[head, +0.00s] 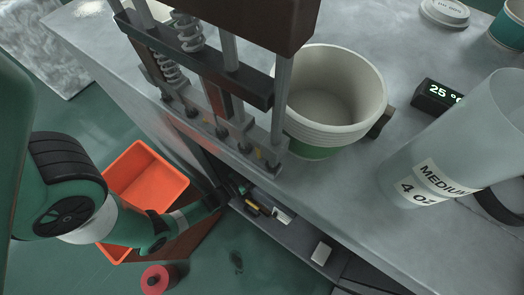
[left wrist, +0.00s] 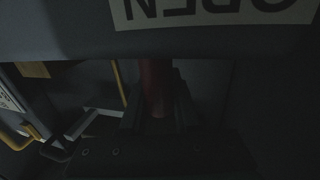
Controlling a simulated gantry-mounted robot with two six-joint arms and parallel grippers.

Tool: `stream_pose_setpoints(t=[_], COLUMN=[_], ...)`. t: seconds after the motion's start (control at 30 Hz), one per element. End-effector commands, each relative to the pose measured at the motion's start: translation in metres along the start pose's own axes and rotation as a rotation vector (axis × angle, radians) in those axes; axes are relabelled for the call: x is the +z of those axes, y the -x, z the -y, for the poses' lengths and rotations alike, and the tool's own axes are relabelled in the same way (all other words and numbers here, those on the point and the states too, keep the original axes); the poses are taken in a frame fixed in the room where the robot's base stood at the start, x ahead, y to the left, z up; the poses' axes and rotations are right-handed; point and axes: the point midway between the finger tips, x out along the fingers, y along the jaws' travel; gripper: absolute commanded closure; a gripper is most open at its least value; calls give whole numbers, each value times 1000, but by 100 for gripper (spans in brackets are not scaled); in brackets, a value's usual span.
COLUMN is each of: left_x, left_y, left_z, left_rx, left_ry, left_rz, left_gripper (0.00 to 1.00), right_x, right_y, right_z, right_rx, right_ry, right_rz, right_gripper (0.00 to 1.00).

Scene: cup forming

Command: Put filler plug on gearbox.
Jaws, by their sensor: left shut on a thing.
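My left gripper (head: 238,188) reaches in from the left, below the bench's front edge beside the press. In the dark left wrist view, the gripper (left wrist: 157,115) is shut on a dark red, upright cylindrical thing, which I take for the filler plug (left wrist: 155,85). Its upper end runs up behind a dark panel with an upside-down "OPEN" label (left wrist: 210,8). I cannot make out the gearbox for sure, nor whether the plug touches anything. My right gripper is not in view.
The press (head: 225,85) and a stack of white cups (head: 335,90) stand on the bench (head: 330,190). An orange bin (head: 145,175) and a red can-like thing (head: 158,279) are on the green floor. Yellow handles (left wrist: 38,135) show close by on the left in the wrist view.

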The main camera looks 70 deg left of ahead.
Motion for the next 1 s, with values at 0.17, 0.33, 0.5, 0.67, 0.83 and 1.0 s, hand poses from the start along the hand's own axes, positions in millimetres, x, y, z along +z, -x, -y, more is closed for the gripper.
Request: stream_pose_setpoints(t=[0.17, 0.33, 0.5, 0.67, 0.83, 1.0], left_x=[2, 2, 2, -1, -2, -2], left_y=[0, 0, 0, 0, 32, 62], left_z=[0, 0, 0, 0, 1, 3], left_rx=[0, 0, 0, 0, -4, -8], left_ry=[0, 0, 0, 0, 1, -2], left_rz=[0, 0, 0, -1, 4, 2], left_gripper=[63, 40, 40, 40, 40, 40], right_x=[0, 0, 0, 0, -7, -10], right_y=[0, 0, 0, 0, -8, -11], right_z=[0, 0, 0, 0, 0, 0], right_rx=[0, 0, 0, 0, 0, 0], right_ry=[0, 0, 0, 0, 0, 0], right_rz=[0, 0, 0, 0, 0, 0], right_gripper=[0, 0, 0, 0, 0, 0])
